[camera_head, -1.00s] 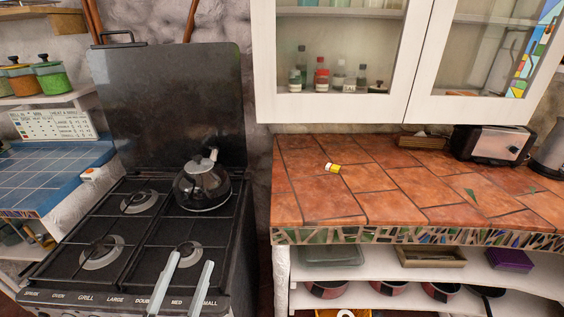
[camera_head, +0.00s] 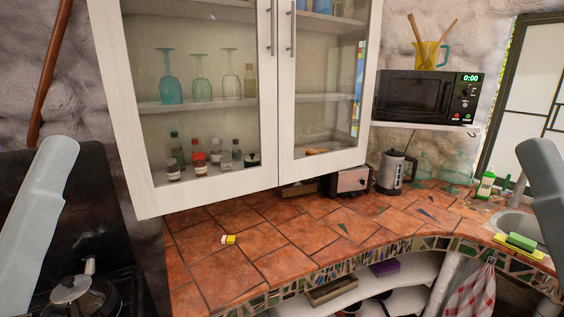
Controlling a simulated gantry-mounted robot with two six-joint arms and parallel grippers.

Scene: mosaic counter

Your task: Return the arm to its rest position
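A pale grey arm part of mine (camera_head: 40,205) rises at the left edge of the head view, in front of the stove. A similar grey part of mine (camera_head: 545,185) stands at the right edge. No gripper fingertips show on either side, and nothing held is visible. A small yellow and white item (camera_head: 229,239) lies on the terracotta tiled counter (camera_head: 285,262), well apart from both arm parts.
A glass-fronted wall cabinet (camera_head: 147,203) hangs low over the counter. A kettle (camera_head: 75,296) is on the dark stove at lower left. A toaster (camera_head: 350,182), electric kettle (camera_head: 391,172) and microwave (camera_head: 420,97) are at the back right. The front counter tiles are mostly clear.

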